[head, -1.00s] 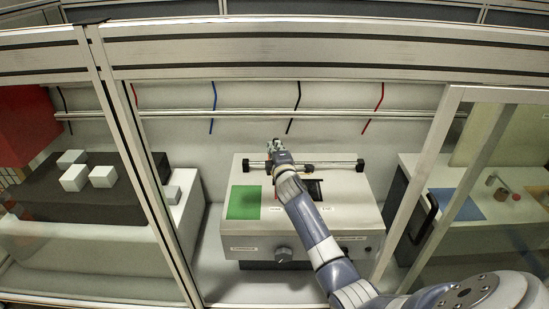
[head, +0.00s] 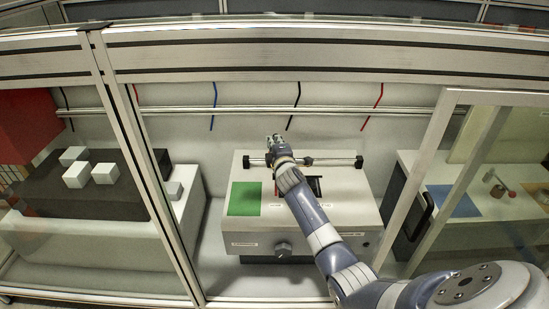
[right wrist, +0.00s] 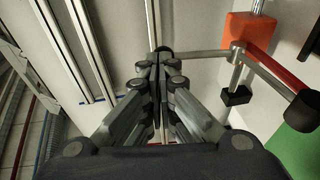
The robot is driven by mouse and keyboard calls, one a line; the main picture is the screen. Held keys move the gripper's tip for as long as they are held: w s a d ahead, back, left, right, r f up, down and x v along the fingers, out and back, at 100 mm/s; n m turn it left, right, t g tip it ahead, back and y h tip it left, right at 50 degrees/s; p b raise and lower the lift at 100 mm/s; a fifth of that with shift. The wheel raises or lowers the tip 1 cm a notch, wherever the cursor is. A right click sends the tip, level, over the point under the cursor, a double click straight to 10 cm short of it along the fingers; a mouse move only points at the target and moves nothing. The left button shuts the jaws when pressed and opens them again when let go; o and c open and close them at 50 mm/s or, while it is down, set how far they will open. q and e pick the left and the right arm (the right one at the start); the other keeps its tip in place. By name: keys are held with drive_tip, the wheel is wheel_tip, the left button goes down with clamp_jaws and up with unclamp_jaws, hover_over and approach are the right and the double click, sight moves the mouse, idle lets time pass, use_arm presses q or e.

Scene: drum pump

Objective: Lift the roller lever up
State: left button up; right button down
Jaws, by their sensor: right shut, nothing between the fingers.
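The roller lever looks like the long metal bar (head: 335,161) with black ends that lies across the top back of the white machine (head: 345,205). My right gripper (head: 273,139) is shut and empty, at the back of the machine, over the left part of the bar in the picture. In the right wrist view the shut fingertips (right wrist: 160,54) are close to one end of the metal bar (right wrist: 210,55); I cannot tell if they touch it. The bar's other black end (right wrist: 301,105) is at the right. My arm hides part of the machine top. My left gripper is not in view.
The machine has a green panel (head: 244,198) and a front knob (head: 283,249). An orange block (right wrist: 250,35) and a red strip (right wrist: 278,65) are close to the bar. Frame posts and a glass door frame (head: 422,175) flank the opening. White cubes (head: 76,174) lie at the left.

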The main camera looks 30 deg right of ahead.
drive_tip(key=shift+w+d+r, duration=0.1)
drive_tip(key=shift+r, duration=0.25)
idle(0.4)
drive_tip(key=f+v, duration=0.1)
drive_tip(key=v, duration=1.1)
drive_tip(key=shift+r, duration=0.2)
drive_tip(key=shift+f, duration=0.1)
